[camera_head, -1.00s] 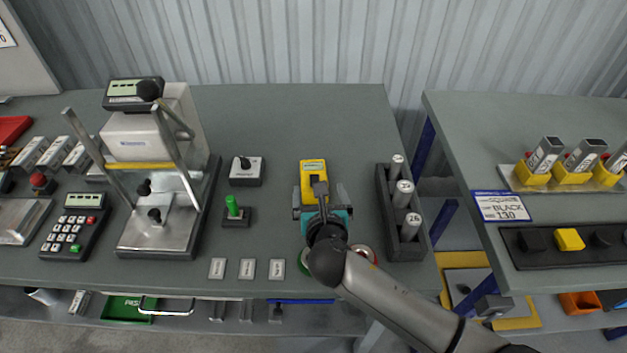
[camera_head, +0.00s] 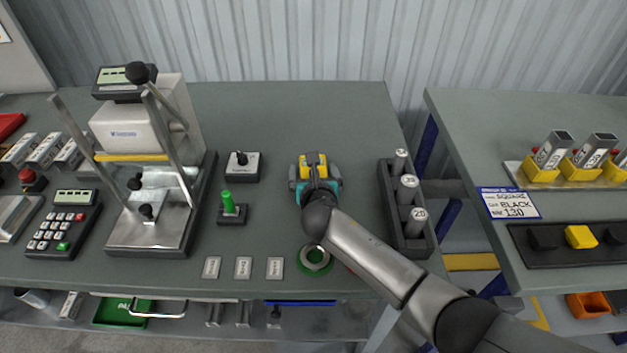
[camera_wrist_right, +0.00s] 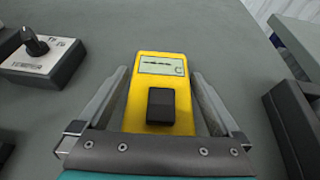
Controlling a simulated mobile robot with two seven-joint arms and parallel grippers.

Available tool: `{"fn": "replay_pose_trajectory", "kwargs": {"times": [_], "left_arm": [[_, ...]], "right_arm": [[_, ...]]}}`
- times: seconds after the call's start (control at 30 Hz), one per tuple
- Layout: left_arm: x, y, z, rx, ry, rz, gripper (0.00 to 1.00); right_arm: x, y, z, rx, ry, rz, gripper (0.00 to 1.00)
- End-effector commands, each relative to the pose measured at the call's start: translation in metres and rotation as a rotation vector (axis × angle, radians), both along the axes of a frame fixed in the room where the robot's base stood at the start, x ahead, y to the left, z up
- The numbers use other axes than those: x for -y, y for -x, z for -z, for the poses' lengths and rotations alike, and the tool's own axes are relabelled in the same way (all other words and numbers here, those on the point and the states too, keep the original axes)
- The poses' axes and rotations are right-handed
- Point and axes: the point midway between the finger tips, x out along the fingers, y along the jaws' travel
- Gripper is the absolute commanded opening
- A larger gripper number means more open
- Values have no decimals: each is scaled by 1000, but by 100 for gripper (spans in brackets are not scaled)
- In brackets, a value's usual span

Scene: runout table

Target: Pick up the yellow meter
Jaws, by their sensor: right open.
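The yellow meter (camera_head: 313,163) lies on the grey table, with a small display at its far end and a black block on its face. It also shows in the right wrist view (camera_wrist_right: 160,93). My right gripper (camera_head: 314,172) is over the meter and hides its near part in the head view. In the right wrist view its two fingers (camera_wrist_right: 162,108) are open, one on each side of the meter, with narrow gaps. My left gripper is not in view.
A black rack (camera_head: 408,215) with several grey cylinders stands right of the meter. A temper knob box (camera_head: 240,166) and a green-handled switch (camera_head: 230,208) are left. A green ring (camera_head: 314,260) and small labelled plates (camera_head: 243,267) lie nearer the front edge.

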Motion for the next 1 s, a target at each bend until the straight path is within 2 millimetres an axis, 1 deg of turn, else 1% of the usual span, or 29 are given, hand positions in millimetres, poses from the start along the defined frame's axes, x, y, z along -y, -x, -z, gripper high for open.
{"fn": "replay_pose_trajectory", "kwargs": {"times": [0.1, 0.37, 0.4, 1.0], "left_arm": [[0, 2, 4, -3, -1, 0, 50], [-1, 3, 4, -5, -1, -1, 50], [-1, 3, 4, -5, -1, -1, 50], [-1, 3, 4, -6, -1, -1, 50]], "right_arm": [[-1, -6, 3, 0, -1, 0, 100], [-1, -7, 3, -1, -1, 0, 100], [-1, -7, 3, -1, -1, 0, 98], [0, -7, 3, -1, -1, 0, 30]]}}
